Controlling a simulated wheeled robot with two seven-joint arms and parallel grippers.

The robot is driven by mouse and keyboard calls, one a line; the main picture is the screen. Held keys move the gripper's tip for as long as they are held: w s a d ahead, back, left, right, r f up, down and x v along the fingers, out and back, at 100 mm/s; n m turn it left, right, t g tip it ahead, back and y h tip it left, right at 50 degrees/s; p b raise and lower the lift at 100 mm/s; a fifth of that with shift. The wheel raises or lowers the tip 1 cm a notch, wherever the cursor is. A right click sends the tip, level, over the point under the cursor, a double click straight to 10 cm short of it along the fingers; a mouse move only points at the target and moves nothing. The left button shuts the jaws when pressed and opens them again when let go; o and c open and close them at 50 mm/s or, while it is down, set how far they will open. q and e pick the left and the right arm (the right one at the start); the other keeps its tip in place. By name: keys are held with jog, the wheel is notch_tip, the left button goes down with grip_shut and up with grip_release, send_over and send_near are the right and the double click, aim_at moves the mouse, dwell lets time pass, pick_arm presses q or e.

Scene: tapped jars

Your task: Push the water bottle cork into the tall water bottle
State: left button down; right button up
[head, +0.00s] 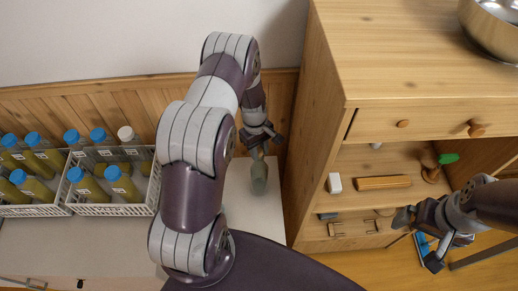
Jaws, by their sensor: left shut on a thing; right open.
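The tall water bottle (259,180) is a grey-green bottle on the right part of the white counter, close to the wooden cabinet. My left gripper (260,143) is right above it, pointing down, and shut on a small tan piece (257,154) at the bottle's mouth, which looks like the water bottle cork. At this size I cannot tell how deep the cork sits, and the gripper partly hides it. My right gripper (418,240) is open and empty at the lower right, in front of the cabinet's lower shelves.
Two white crates (110,210) with several blue-capped bottles and one white-capped bottle stand on the counter at left. The wooden cabinet (408,88) rises at right, with a metal bowl (493,28) on top. Its shelf holds a wooden block (383,182) and a white item (334,183).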

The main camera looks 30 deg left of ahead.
pick_arm(q)
jog(key=shift+f, duration=0.3)
jog(key=shift+r+p, duration=0.4)
jog(key=shift+r, duration=0.2)
jog(key=shift+d, duration=0.15)
dwell(1.0)
jog(key=shift+f, duration=0.55)
jog(key=shift+r, duration=0.15)
jog(key=shift+r, duration=0.4)
